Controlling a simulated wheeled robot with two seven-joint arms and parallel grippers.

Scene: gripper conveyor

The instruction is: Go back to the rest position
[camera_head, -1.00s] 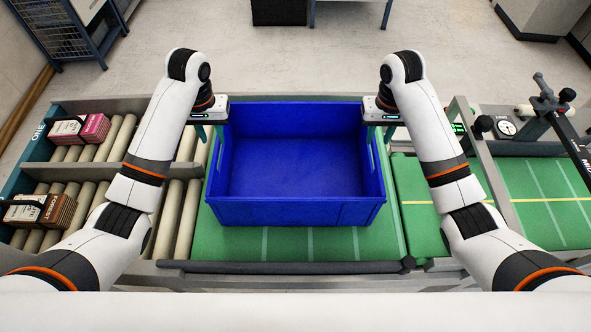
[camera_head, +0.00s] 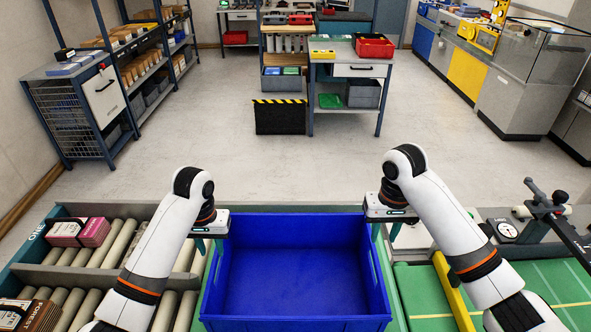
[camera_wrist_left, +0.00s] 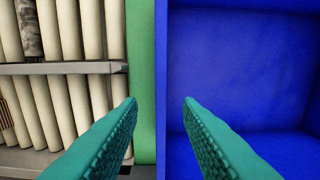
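The blue crate (camera_head: 295,323) stands empty on the green conveyor belt, its front cut off by the lower picture edge. My left gripper (camera_head: 209,246) is at the crate's left wall near the back corner. In the left wrist view its two teal fingers (camera_wrist_left: 158,103) are apart, with the crate's wall edge and green belt showing between them and nothing clamped. My right gripper (camera_head: 386,233) is at the crate's right wall near the back corner. Its teal fingers look apart, one by the wall and one outside it.
Roller lanes (camera_head: 100,257) with boxes (camera_head: 80,232) lie at the left. A yellow-edged green belt (camera_head: 550,290) and a scale (camera_head: 505,230) are at the right. Behind the conveyor is open floor (camera_head: 300,170), with a workbench (camera_head: 347,72) and shelves farther back.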

